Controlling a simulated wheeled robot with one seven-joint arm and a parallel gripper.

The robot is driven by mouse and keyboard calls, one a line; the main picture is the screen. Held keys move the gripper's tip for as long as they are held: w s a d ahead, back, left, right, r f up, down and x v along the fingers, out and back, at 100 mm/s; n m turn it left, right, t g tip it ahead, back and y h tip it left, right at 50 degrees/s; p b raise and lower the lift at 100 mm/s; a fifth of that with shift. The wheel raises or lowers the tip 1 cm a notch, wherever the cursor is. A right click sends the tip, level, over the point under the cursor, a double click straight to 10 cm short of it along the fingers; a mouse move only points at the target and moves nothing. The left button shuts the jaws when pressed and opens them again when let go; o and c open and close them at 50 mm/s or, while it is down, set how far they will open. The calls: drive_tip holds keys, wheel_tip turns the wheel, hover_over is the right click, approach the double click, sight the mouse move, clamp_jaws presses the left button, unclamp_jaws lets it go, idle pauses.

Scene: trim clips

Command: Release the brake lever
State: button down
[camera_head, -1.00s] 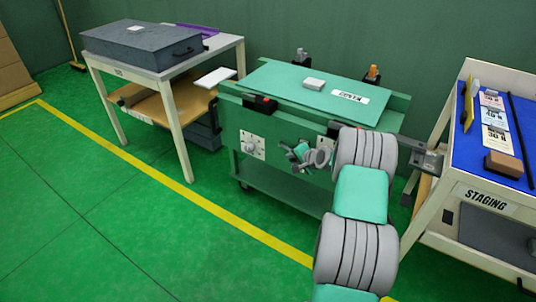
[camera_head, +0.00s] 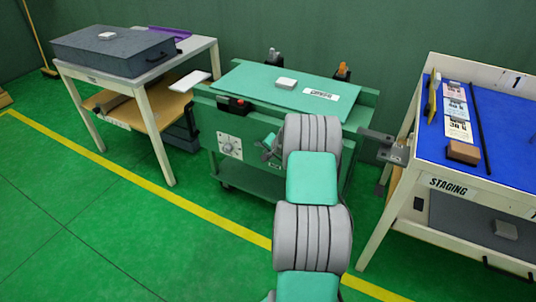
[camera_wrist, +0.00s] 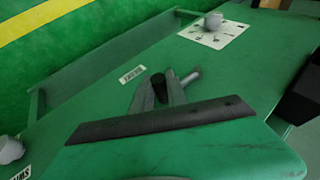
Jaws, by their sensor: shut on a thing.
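In the wrist view, the brake lever (camera_wrist: 158,80) shows as a dark, round-ended grip standing off the green panel. My gripper (camera_wrist: 157,92) has its two grey fingers closed around this grip, one on each side. A short grey rod (camera_wrist: 191,76) shows just right of the fingers; I cannot tell whether it belongs to the lever. A small white label (camera_wrist: 131,74) is on the panel to the left, its text too small to read. In the head view, my gripper (camera_head: 267,147) is at the cart's front, partly behind my arm, and the lever is hidden.
The green cart (camera_head: 244,82) has a dial plate (camera_head: 229,147) left of my gripper and a red-topped black box (camera_head: 235,104) above that. A grey-topped table (camera_head: 138,77) stands left. The staging bench (camera_head: 405,180) stands close on the right. Floor in front is clear.

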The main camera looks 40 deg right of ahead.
drive_tip(key=c, duration=1.7)
unclamp_jaws()
drive_tip(key=shift+s+f, duration=0.1)
drive_tip(key=shift+f, duration=0.05)
drive_tip(key=shift+o, duration=0.5)
drive_tip(key=p+v, duration=0.1)
drive_tip(key=v, duration=0.6)
drive_tip(key=shift+s+r, duration=0.25)
drive_tip(key=shift+r, duration=0.05)
drive_tip(key=shift+a+r, duration=0.1)
